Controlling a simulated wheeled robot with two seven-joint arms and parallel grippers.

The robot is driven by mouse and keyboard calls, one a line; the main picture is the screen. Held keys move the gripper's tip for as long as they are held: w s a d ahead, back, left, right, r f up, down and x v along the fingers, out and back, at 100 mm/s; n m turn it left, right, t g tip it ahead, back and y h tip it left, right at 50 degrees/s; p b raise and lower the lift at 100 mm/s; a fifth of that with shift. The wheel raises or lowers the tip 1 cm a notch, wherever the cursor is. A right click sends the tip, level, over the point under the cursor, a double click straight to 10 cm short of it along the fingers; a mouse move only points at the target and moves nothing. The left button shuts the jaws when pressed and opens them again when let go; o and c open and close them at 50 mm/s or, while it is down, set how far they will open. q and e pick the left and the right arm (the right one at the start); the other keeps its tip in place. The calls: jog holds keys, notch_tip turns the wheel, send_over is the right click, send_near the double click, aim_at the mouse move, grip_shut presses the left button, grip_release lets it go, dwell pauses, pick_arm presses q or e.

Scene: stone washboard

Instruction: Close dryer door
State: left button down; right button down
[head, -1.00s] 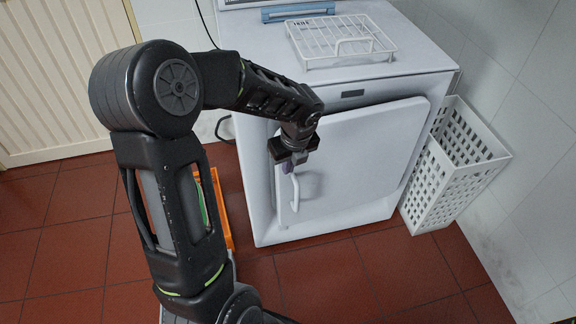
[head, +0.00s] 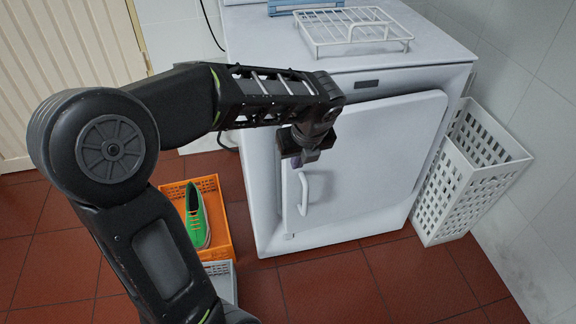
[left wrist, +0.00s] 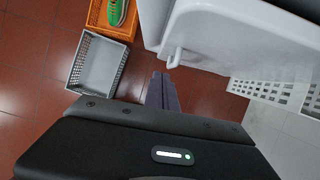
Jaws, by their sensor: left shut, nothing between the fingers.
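The white dryer stands against the wall, and its door (head: 372,160) covers most of the front. The door's edge stands slightly off the body, so it looks slightly ajar. A white handle (head: 303,194) is on the door's left side; in the left wrist view the handle (left wrist: 176,57) lies just beyond the fingertips. My left gripper (head: 297,163) is shut and empty, pointing down by the door's left edge, just above the handle. I cannot tell whether it touches the door. In the left wrist view the fingers (left wrist: 162,92) are together. My right gripper is not in view.
A white wire rack (head: 352,28) and a blue item (head: 300,5) lie on the dryer top. A white basket (head: 468,175) stands close on the right. An orange crate (head: 222,220) with a green shoe (head: 196,215) and a grey crate (left wrist: 97,62) are on the floor at left.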

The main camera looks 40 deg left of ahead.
aim_at(287, 165)
pick_arm(q)
jog(key=w+a+f, duration=0.1)
jog(key=a+f, duration=0.1)
jog(key=f, duration=0.1)
jog(key=w+a+f+b, duration=0.1)
jog(key=a+f, duration=0.1)
jog(key=f, duration=0.1)
jog(key=w+a+f+b, duration=0.1)
jog(key=f, duration=0.2)
jog(key=shift+w+a+f, duration=0.2)
jog(key=shift+w+a, duration=0.45)
jog(key=shift+a, duration=0.1)
jog(key=shift+r, duration=0.1)
